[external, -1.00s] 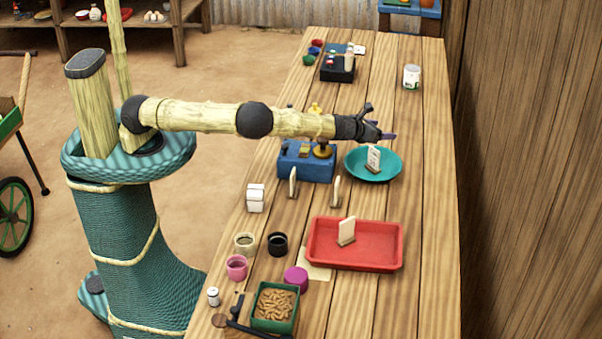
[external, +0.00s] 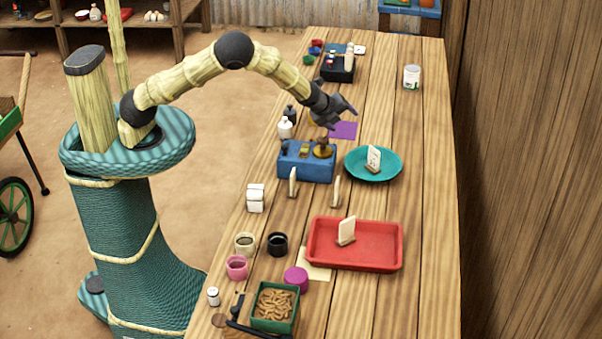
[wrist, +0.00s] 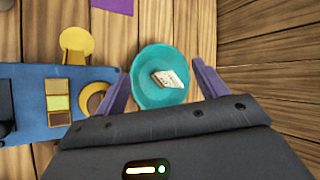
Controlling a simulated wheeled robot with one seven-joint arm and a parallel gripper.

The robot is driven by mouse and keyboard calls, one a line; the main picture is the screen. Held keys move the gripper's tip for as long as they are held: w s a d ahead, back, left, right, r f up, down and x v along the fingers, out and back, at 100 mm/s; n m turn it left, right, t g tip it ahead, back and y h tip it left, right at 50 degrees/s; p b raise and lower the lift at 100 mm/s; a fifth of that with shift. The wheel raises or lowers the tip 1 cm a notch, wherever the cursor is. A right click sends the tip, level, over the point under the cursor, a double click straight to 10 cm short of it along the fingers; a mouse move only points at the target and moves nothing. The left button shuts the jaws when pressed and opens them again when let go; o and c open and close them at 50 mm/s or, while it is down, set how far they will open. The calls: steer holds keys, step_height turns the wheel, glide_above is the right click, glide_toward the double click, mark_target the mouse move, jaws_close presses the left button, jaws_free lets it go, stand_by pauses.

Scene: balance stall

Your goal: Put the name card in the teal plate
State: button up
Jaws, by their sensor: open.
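The teal plate (external: 391,165) stands on the table right of the blue balance box. A white name card (external: 373,158) with dark marks stands in the teal plate. In the wrist view the card (wrist: 165,78) lies within the rim of the plate (wrist: 150,98). My gripper (external: 342,116) is raised above the table behind the plate, empty and apart from the card. Its two purple fingers are spread wide in the wrist view (wrist: 160,85).
A blue balance box (external: 305,165) sits left of the plate, with a purple sheet (external: 344,130) behind it. A red tray (external: 375,259) holding another upright card (external: 347,231) is in front. Two upright cards stand between them. A white jar (external: 412,77) stands at the back right.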

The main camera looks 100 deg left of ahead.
steer(key=s+d+r+n+g+h, duration=0.1)
steer(key=s+d+n, duration=0.3)
steer(key=s+d, duration=0.4)
steer(key=s+d+r+n+g+h+b, duration=0.1)
steer(key=s+d+r+n+h, duration=0.2)
steer(key=s+d+n, duration=0.2)
steer(key=s+d+r+n+g+h+b, duration=0.1)
steer(key=s+d+r+n+h, duration=0.1)
steer(key=s+d, duration=0.9)
steer(key=s+n+h, duration=0.1)
steer(key=s+n, duration=0.1)
steer(key=s, duration=0.2)
steer(key=shift+d+r, duration=0.15)
steer(key=shift+d, duration=0.1)
